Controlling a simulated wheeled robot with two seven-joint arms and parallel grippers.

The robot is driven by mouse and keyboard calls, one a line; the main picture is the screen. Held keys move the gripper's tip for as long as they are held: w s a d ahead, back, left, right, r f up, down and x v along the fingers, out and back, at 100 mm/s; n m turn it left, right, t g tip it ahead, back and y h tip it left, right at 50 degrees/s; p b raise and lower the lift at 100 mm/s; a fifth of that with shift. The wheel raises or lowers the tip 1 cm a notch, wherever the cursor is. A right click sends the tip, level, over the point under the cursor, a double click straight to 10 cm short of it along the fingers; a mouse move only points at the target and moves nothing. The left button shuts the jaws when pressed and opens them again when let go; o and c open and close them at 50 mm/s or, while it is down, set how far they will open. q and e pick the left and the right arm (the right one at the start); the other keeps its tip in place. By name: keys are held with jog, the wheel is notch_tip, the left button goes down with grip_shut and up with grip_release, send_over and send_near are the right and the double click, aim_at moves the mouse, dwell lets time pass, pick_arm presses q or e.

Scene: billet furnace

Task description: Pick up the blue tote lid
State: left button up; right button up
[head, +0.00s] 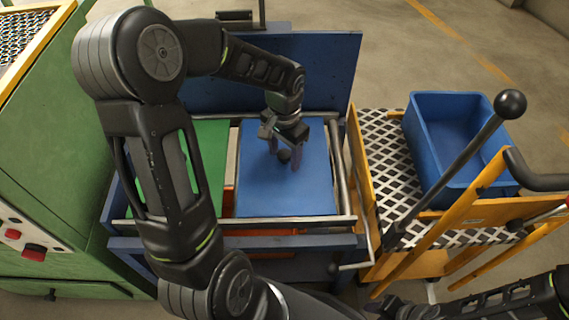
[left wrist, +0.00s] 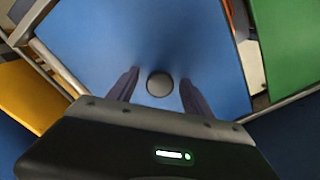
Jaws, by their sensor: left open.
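The blue tote lid (head: 285,190) lies flat on a rack with metal rails, right of a green panel (head: 211,150). It has a round dark knob (head: 284,156) on top. My left gripper (head: 283,160) is over the lid with its fingers pointing down, open, one finger on either side of the knob. In the left wrist view the grey knob (left wrist: 160,85) sits between the two open fingers, and the blue lid (left wrist: 150,35) fills the middle. I cannot tell whether the fingertips touch the lid. My right gripper (head: 395,306) shows only partly at the bottom edge, and its jaws are unclear.
A blue tote (head: 440,185) stands on an orange cart (head: 378,225) to the right, with a black-knobbed lever (head: 470,145) in front of it. A green machine (head: 45,190) stands at the left. A blue upright panel (head: 310,75) rises behind the rack.

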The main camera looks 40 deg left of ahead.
pick_arm(q)
jog(key=shift+f, duration=0.1)
jog(key=shift+c, duration=0.5)
grip_shut()
dwell(0.5)
